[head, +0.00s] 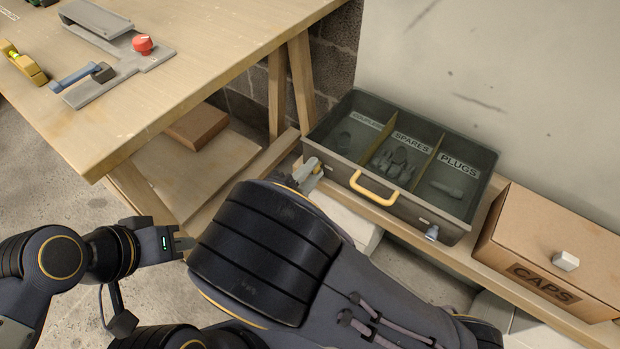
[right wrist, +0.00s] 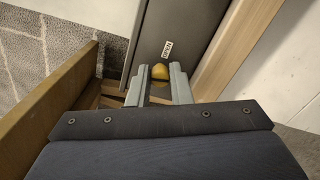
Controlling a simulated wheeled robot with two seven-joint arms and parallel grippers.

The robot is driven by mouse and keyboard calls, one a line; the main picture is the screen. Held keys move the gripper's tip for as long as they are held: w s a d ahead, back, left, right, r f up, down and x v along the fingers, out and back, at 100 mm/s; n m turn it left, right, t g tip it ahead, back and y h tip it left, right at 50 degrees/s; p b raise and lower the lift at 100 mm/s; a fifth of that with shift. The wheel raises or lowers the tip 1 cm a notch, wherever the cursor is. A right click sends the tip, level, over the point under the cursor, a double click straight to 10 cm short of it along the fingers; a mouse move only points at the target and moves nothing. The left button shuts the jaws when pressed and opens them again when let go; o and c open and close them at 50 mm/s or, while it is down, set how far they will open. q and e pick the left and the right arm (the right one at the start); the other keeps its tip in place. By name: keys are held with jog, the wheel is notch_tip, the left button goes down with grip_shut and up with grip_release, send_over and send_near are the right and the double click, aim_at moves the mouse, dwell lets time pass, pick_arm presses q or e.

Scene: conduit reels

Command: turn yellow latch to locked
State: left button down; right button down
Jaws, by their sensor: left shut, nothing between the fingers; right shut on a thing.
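The yellow latch (right wrist: 160,72) shows in the right wrist view as a small rounded piece on the dark grey face of a box, between my right fingertips. The right wrist view also shows the right gripper (right wrist: 161,84). My left gripper (head: 186,244) is shut and empty, well left of the box, partly behind my right arm.
The box has three compartments labelled COUPLERS, SPARES and PLUGS, and a yellow front handle (head: 374,188). A cardboard CAPS box (head: 550,255) stands to its right on the wooden bench (head: 455,262). A worktable (head: 150,95) with fixtures is at upper left.

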jog(key=shift+f+m+b, duration=0.15)
jog(key=shift+m+b, duration=0.6)
jog(key=shift+m, duration=0.35)
jog(key=c, duration=1.3)
grip_release()
jog(key=p+v, duration=0.2)
jog(key=v, duration=0.5)
jog(key=shift+s+a, duration=0.25)
jog(key=shift+s, duration=0.05)
